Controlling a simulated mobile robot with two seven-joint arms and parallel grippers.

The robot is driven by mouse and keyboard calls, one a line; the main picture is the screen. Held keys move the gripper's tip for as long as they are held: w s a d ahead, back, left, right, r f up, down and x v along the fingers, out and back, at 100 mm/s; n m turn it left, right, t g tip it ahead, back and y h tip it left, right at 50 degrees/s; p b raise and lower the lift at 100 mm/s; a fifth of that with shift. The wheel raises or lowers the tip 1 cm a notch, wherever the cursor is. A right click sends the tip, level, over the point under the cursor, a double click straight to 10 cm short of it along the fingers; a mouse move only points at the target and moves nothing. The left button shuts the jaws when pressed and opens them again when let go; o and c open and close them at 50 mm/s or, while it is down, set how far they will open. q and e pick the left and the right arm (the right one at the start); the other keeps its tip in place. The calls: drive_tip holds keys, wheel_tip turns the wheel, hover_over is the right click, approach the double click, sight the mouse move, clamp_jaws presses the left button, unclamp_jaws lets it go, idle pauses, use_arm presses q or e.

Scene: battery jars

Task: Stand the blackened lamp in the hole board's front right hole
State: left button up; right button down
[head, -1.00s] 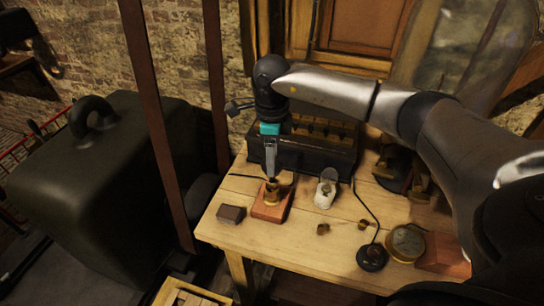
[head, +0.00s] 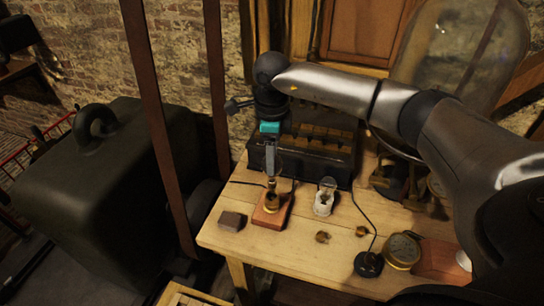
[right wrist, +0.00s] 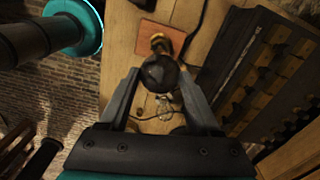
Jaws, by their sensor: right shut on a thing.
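My right gripper (head: 271,172) is shut on the blackened lamp, a dark round bulb (right wrist: 160,73) seen between the fingers in the right wrist view. In the head view the lamp (head: 272,182) is a small dark shape under the fingertips. It is directly above a brass socket (head: 270,202) on a reddish wooden base (head: 273,217). I cannot tell whether its lower end still touches the socket. A reddish-brown board (head: 437,257) at the table's right, partly hidden by my arm, may be the hole board. Its holes cannot be made out. My left gripper is not in view.
A dark box of jars (head: 318,160) stands behind the base. A dark block (head: 232,220) lies left. A glass dome is behind my arm.

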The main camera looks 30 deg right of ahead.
wheel_tip(320, 180, up, 2)
drive_tip(key=shift+r+p, duration=0.1)
drive_tip(key=shift+p, duration=0.45)
